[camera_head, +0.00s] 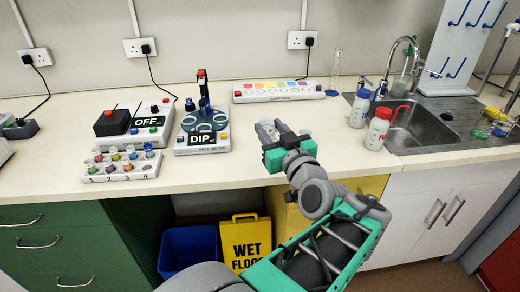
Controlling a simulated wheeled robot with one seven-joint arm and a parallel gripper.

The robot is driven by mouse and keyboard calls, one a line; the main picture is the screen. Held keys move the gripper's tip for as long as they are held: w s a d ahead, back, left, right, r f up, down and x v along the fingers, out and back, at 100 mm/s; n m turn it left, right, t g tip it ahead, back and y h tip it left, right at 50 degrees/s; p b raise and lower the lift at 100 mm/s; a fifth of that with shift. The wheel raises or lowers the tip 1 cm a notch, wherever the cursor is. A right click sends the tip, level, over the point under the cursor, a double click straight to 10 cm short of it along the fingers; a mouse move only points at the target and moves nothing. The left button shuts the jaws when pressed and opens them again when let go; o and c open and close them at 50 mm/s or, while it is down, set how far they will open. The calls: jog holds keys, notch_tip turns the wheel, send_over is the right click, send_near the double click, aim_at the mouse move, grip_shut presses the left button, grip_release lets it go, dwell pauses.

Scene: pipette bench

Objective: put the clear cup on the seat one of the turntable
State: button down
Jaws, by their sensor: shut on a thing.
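My gripper (272,133) is above the front part of the bench, right of the turntable. It is shut on a small pale, see-through thing, which looks like the clear cup (264,128); the fingers hide part of it. The turntable (204,120) is a dark blue disc with several round seats, on a white base whose display reads "DIP". A dark post with a red top rises at its back. The seat numbers are too small to read, so I cannot tell which is seat one. My gripper and the cup are apart from the turntable.
Left of the turntable are a device reading "OFF" (146,121) and a rack of colourful vials (121,165). A long white strip with coloured squares (278,91) lies behind. Bare bench lies around my gripper.

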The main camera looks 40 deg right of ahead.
jog(key=shift+a+f, duration=0.15)
jog(key=shift+f, duration=0.1)
jog(key=shift+w, duration=0.1)
jog(key=w+d+f, duration=0.2)
jog(key=w+f, duration=0.1)
jog(key=f, duration=0.1)
jog(key=w+d+f, duration=0.3)
jog(key=w+f, duration=0.1)
jog(key=w+d+f, duration=0.3)
jog(key=w+f, duration=0.1)
jog(key=shift+w+d+f, duration=0.15)
jog(key=shift+w+f, duration=0.05)
jog(key=shift+f, duration=0.1)
jog(key=shift+f+b, duration=0.25)
jog(key=shift+b, duration=0.1)
jog(key=c, duration=0.9)
grip_release()
